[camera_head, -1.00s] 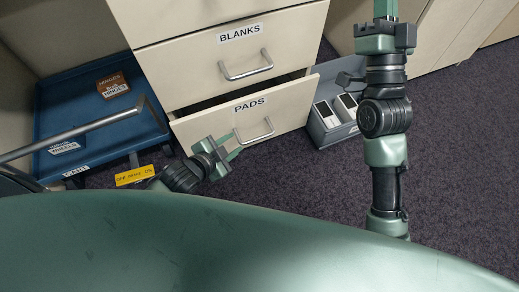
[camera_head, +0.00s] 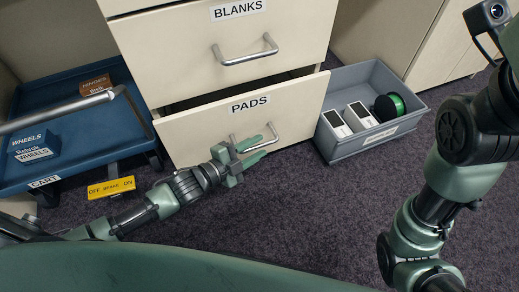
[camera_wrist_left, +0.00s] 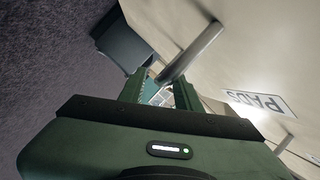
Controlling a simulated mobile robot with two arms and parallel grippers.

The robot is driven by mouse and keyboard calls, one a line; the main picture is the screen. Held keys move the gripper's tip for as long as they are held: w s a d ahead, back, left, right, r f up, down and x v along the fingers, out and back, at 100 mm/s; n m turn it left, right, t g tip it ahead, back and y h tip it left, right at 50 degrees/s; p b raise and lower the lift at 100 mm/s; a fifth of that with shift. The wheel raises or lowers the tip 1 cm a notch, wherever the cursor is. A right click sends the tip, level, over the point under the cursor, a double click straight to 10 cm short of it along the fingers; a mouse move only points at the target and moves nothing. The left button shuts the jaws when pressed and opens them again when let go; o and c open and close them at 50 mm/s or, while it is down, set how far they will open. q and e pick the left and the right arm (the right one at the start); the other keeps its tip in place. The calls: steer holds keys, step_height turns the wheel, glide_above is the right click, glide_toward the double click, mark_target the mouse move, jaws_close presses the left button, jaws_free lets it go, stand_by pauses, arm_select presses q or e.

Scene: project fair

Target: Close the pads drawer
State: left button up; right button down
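The pads drawer (camera_head: 190,136) is the cream drawer labelled PADS below the BLANKS drawer. It stands partly open, with a dark gap above its front. Its metal bar handle (camera_head: 277,133) also shows in the left wrist view (camera_wrist_left: 193,53). My left gripper (camera_head: 258,149) is at this handle, in front of the drawer face. Its two fingers are apart in the left wrist view (camera_wrist_left: 160,88), and the near end of the handle bar appears between or just beyond their tips. I cannot tell whether they touch it. My right arm is at the right; its gripper is out of view.
The blue cart (camera_head: 75,170) stands left of the drawers, its metal push bar (camera_head: 70,112) reaching toward them. A yellow brake label (camera_head: 111,188) is low beside it. A grey bin (camera_head: 345,151) with boxes and a green spool stands at right. Carpet in front is clear.

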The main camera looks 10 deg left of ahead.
arm_select(q)
steer(key=shift+x, duration=0.75)
jaws_close()
stand_by(0.9)
